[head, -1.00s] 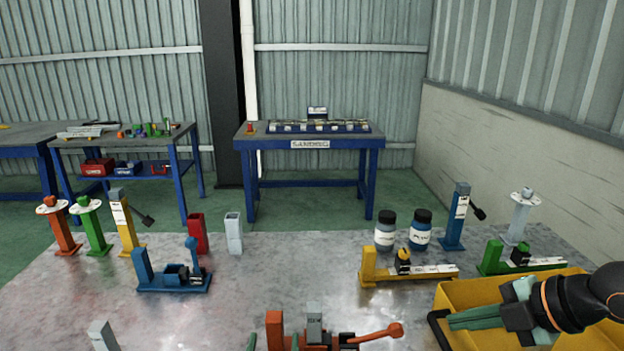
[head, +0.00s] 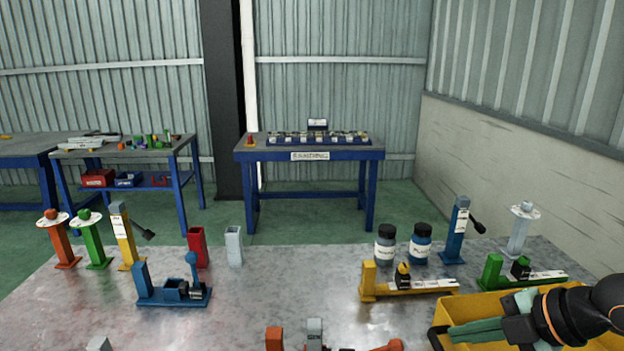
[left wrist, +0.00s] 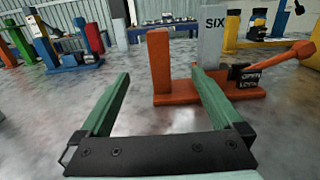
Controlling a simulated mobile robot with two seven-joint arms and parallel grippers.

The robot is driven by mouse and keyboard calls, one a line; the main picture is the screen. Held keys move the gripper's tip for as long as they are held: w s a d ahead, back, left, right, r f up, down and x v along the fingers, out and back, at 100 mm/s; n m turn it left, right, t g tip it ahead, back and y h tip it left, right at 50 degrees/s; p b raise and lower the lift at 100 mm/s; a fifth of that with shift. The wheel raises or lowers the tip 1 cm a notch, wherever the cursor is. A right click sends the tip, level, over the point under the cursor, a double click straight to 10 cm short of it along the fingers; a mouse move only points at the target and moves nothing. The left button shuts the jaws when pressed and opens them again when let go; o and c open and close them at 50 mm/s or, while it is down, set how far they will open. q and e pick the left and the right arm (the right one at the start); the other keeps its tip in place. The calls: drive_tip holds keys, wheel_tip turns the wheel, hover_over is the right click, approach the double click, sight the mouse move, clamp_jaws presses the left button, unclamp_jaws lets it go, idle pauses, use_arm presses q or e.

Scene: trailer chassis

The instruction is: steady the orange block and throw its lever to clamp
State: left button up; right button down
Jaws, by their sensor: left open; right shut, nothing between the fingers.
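The orange block (left wrist: 205,95) stands in front of my left gripper (left wrist: 160,78) in the left wrist view. It has an upright orange post at its left end and a grey piece (left wrist: 211,38) marked SIX behind the middle. Its orange lever (left wrist: 283,57) slants up to the right from a black part labelled OPEN and LOCK. My left gripper is open, its two green fingers apart, with nothing between them. In the head view only the block's top (head: 274,339) shows at the bottom edge. My right gripper (head: 450,334) is shut and empty over the yellow bin.
The yellow bin (head: 480,304) stands at the right front. A blue block with a lever (head: 172,295), a yellow block (head: 410,290) and a green block (head: 525,281) stand farther back. Two jars (head: 385,247) stand behind the yellow block. The metal tabletop (head: 285,290) is bare between them.

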use_arm(q)
wheel_tip(320, 180, up, 10)
idle(0.6)
